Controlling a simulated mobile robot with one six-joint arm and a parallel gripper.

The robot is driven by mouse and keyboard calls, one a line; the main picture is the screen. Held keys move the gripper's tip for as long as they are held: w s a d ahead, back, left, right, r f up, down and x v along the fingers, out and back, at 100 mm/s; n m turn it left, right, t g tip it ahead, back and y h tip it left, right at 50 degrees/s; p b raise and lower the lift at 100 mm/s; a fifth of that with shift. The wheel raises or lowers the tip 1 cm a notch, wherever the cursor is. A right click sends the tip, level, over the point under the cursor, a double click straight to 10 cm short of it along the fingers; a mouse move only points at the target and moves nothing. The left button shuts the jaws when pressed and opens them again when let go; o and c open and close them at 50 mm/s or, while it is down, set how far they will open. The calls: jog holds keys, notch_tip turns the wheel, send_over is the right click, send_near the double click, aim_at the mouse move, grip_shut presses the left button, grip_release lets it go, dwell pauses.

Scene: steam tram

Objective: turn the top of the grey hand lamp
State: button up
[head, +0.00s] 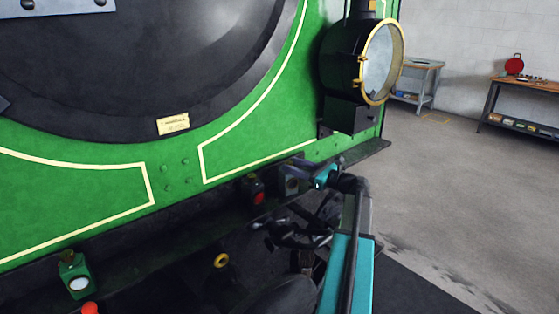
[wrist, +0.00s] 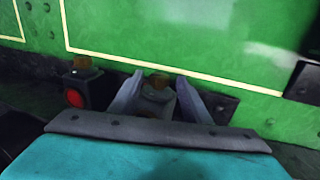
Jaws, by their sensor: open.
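The grey hand lamp (wrist: 155,107) stands on the ledge in front of the green tram wall, with a brown top (wrist: 158,82). In the wrist view my gripper (wrist: 160,80) is open, with one finger on each side of the lamp's top. Whether the fingers touch it I cannot tell. The lower part of the lamp is hidden by my wrist in that view. In the head view the grey lamp (head: 291,184) sits beside my gripper (head: 299,168), which partly covers its top.
A dark lamp with a red lens (wrist: 75,92) stands close to the left; it also shows in the head view (head: 255,190). A green lamp (head: 76,275) is farther left. A large black headlamp (head: 345,70) is mounted above right. Workbenches (head: 510,85) stand far off.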

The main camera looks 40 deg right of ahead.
jog(key=w+a, duration=0.1)
jog(key=w, duration=0.5)
jog(key=shift+w+p, duration=0.3)
jog(key=shift+p, duration=0.15)
jog(key=shift+c, duration=0.3)
jog(key=c, duration=1)
